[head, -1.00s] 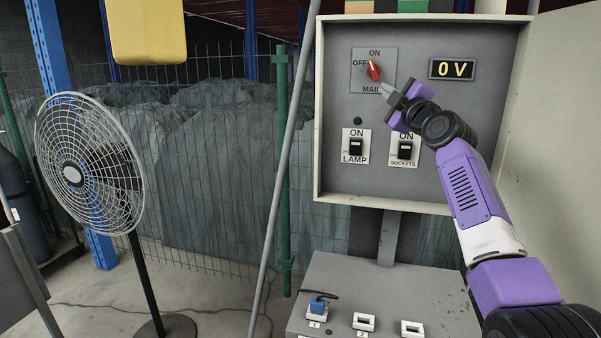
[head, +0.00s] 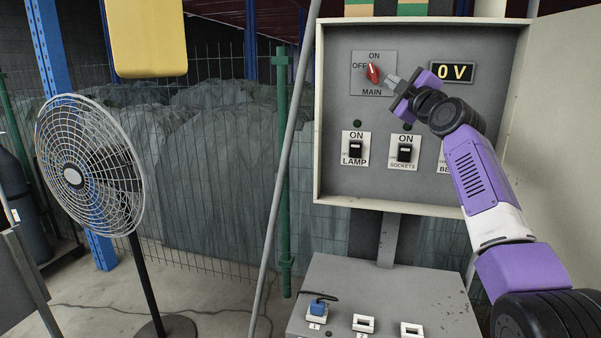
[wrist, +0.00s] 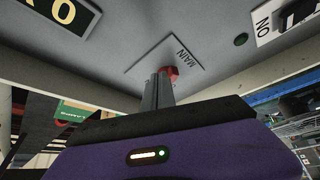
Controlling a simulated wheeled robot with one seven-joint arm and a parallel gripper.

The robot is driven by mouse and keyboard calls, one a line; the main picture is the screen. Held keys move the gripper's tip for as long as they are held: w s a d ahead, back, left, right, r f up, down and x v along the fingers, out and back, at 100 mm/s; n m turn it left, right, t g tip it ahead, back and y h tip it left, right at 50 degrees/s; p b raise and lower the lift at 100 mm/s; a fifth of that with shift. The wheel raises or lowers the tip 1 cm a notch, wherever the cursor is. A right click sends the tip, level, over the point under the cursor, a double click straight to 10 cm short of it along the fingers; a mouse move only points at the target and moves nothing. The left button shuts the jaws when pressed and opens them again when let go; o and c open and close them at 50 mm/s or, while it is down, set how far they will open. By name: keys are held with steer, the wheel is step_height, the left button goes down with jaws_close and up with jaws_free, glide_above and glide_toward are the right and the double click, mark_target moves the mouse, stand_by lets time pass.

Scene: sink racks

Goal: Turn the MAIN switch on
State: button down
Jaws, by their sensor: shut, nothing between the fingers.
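The MAIN switch is a red rotary handle (head: 373,73) on a grey plate (head: 362,90) marked ON at the top, OFF at the left and MAIN below. The handle tilts up and to the left, between the two marks. My gripper (head: 388,79) is shut and empty, its fingertips just right of the handle. In the wrist view the shut fingers (wrist: 157,90) stand in front of the red handle (wrist: 172,72) and hide part of it. I cannot tell whether they touch it. The display (head: 453,72) reads 0 V.
The LAMP switch (head: 355,149) and SOCKETS switch (head: 404,153) sit below, with another switch partly behind my arm. The cabinet's raised rim (head: 319,110) surrounds the panel. A grey socket box (head: 390,295) stands below, and a fan (head: 85,165) stands at the left.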

mark_target(373, 74)
steer(key=shift+w+d+b, duration=0.2)
steer(key=shift+w+b, duration=0.15)
steer(key=shift+w, duration=0.25)
steer(key=shift+w+d+b, duration=0.2)
steer(key=shift+w+b, duration=0.15)
steer(key=shift+w, duration=0.25)
steer(key=shift+w+a+r+p, duration=0.15)
steer(key=shift+a+p, duration=0.35)
steer(key=shift+a, duration=0.05)
stand_by(0.4)
